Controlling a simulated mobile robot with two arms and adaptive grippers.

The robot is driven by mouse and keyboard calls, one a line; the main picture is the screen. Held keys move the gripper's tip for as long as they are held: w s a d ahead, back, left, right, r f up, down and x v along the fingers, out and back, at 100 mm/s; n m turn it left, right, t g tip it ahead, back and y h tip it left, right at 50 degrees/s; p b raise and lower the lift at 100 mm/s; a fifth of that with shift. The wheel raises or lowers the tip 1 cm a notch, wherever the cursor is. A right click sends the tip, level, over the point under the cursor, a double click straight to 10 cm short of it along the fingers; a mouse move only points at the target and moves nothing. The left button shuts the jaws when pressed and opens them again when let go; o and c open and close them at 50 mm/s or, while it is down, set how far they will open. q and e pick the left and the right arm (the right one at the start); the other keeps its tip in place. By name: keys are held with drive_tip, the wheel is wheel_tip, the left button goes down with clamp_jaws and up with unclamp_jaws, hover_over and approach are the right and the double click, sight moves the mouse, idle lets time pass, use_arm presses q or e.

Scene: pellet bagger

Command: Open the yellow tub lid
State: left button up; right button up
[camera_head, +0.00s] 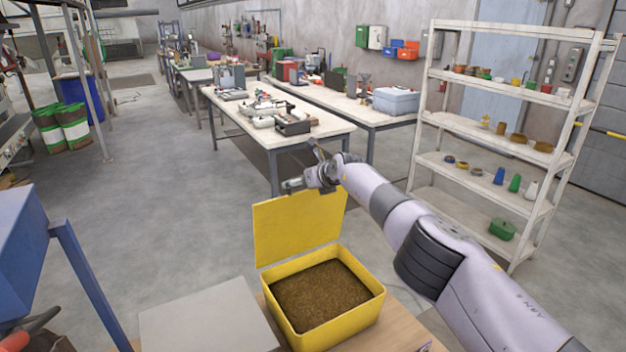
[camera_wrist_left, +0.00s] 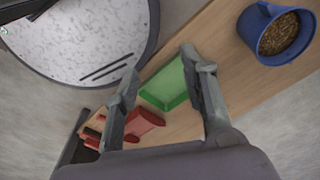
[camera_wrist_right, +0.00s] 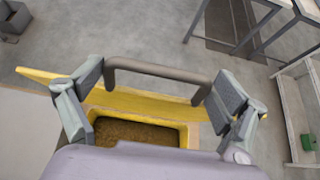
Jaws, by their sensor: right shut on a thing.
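The yellow tub (camera_head: 350,320) stands on a wooden bench and holds brown pellets. Its yellow lid (camera_head: 290,230) stands raised, about upright, along the tub's far side, and the tub is uncovered. My right gripper (camera_head: 310,184) is at the lid's top edge. In the right wrist view, the dark handle bar (camera_wrist_right: 158,70) lies between the fingers of my right gripper, which is shut on it; the lid (camera_wrist_right: 150,102) and tub are beyond it. My left gripper (camera_wrist_left: 160,65) is open and empty, seen only in the left wrist view.
In the left wrist view, a green tray (camera_wrist_left: 163,88), a red object (camera_wrist_left: 145,122) and a blue mug of pellets (camera_wrist_left: 278,36) are on the bench. A grey panel (camera_head: 205,325) is left of the tub. A white shelf rack (camera_head: 480,130) stands right.

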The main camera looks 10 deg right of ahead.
drive_tip(key=o, duration=1.4)
drive_tip(key=shift+d, duration=0.15)
drive_tip(key=shift+d+r, duration=0.2)
drive_tip(key=shift+r, duration=0.65)
drive_tip(key=f+v, duration=0.1)
drive_tip(key=v, duration=1)
drive_tip(key=shift+s, duration=0.45)
drive_tip(key=shift+f, duration=0.1)
